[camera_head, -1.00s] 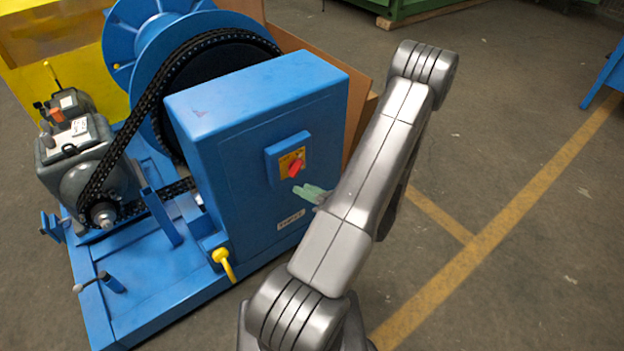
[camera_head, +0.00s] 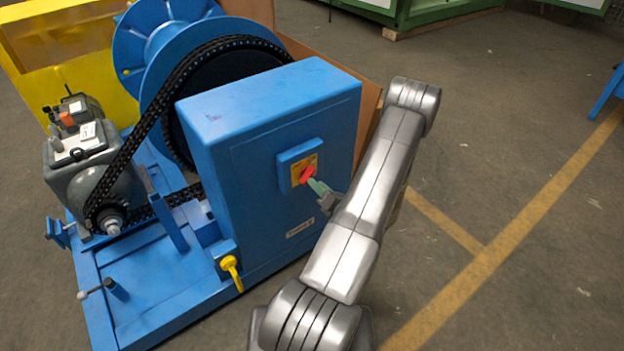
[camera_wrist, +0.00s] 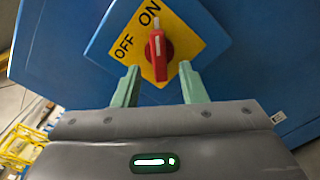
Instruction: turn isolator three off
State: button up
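The isolator is a red rotary knob (camera_head: 306,174) on a yellow plate (camera_wrist: 180,28) on the blue cabinet (camera_head: 235,180). In the wrist view the red knob (camera_wrist: 159,56) points up the picture, its white mark towards the word ON; OFF is to its left. My gripper (camera_wrist: 160,80) is open, with one green finger to the lower left and one to the lower right of the knob. Its tips are apart from the knob in the wrist view. In the head view my gripper (camera_head: 318,189) is just in front of the knob, its fingers overlapping in sight.
A small label (camera_head: 300,228) on the cabinet is too small to read. A yellow handle (camera_head: 231,268) hangs at the cabinet's lower front corner. A chain (camera_head: 150,130) runs between a grey motor (camera_head: 85,165) and a blue drum (camera_head: 140,50) at left.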

aim_at(308, 175)
jog(key=shift+x, duration=2)
grip_shut()
